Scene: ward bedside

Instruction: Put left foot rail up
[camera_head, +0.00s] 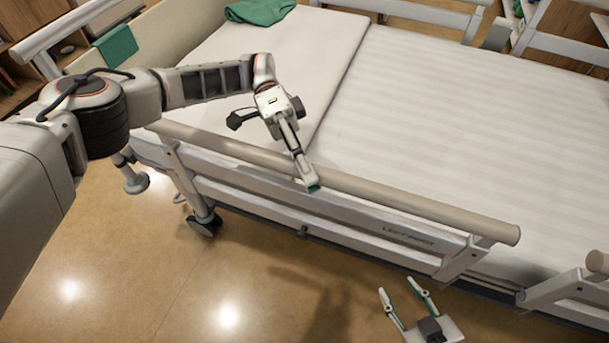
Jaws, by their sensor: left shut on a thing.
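The left foot rail (410,203) runs along the near side of the bed, with a beige top bar, white lower bars and the lettering "LEFT FOOT". Its top bar shows along the near mattress edge; I cannot tell whether it is latched. My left gripper (308,184) reaches down over the bed and is shut on the top bar near its middle. Its fingers partly hide the bar there. My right gripper (402,289) is open and empty, low in front of the rail and apart from it.
The white mattress (460,110) fills the bed, with a green cloth (260,11) at the far left. Another near-side rail (597,262) begins at the right edge. A far-side rail (420,13) stands behind. A bed caster (205,224) is on the floor. The floor in front is clear.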

